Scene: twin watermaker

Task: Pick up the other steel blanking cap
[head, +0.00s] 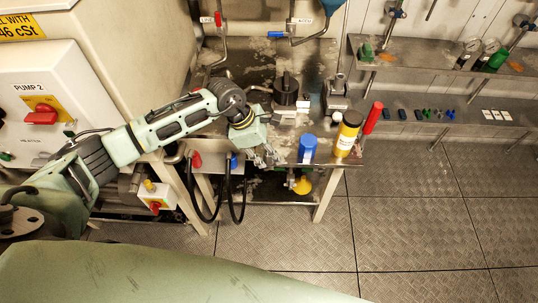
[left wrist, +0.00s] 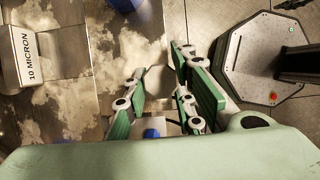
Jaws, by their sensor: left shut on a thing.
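My left gripper (head: 268,156) is at the front edge of the steel bench (head: 262,185), left of the blue container. In the left wrist view its two green-padded fingers (left wrist: 160,85) point away from the camera over the stained bench top. They are shut on a small pale grey thing (left wrist: 158,82) between them, which looks like the steel blanking cap. The fingers hide part of it, and it is too small to make out in the head view. I cannot make out a second cap. My right gripper is in neither view.
A blue container (head: 307,149), a yellow bottle (head: 347,135) and a red cylinder (head: 373,117) stand at the bench's right front. A black round housing (head: 286,91) stands behind. A "10 MICRON" box (left wrist: 30,57) is nearby. Black hoses (head: 240,195) hang below. The floor to the right is clear.

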